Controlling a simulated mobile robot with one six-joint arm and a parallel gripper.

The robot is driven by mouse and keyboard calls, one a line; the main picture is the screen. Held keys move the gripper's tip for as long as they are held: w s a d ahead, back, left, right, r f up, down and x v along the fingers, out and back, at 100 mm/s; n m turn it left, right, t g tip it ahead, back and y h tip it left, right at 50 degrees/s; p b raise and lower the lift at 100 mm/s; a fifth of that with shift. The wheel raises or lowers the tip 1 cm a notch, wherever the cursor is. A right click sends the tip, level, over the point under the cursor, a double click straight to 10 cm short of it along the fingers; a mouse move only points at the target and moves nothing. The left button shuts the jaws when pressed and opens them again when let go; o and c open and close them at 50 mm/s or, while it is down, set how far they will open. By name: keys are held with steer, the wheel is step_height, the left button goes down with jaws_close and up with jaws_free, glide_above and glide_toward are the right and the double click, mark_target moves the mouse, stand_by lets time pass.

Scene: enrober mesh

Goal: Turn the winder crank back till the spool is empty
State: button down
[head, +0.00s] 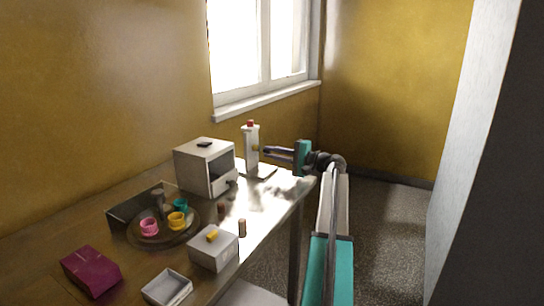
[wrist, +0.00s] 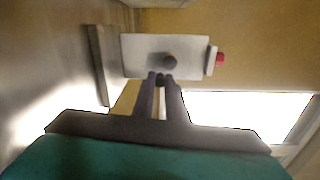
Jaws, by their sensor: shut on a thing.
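A white upright post with a red top (head: 251,148) stands on a flat base at the far end of the table; it looks like the winder. In the wrist view its pale face (wrist: 142,50) carries a dark round hub (wrist: 170,61). My gripper (head: 266,152) reaches it from the right. In the wrist view my fingertips (wrist: 160,78) are close together on a small dark part just beside the hub, which I take for the crank handle. The fingers hide most of the crank. I cannot make out the spool or anything wound on it.
A white box-shaped machine with a dark opening (head: 194,172) stands left of the post. Nearer are a round tray (head: 164,238) with coloured cups, a small white box (head: 207,256), an open white tray (head: 160,293) and a maroon block (head: 92,270). A window is behind.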

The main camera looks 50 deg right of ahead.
steer(key=c, duration=1.8)
jaws_free()
steer(key=shift+o, duration=0.2)
steer(key=v, duration=1.4)
steer(key=shift+a, duration=0.1)
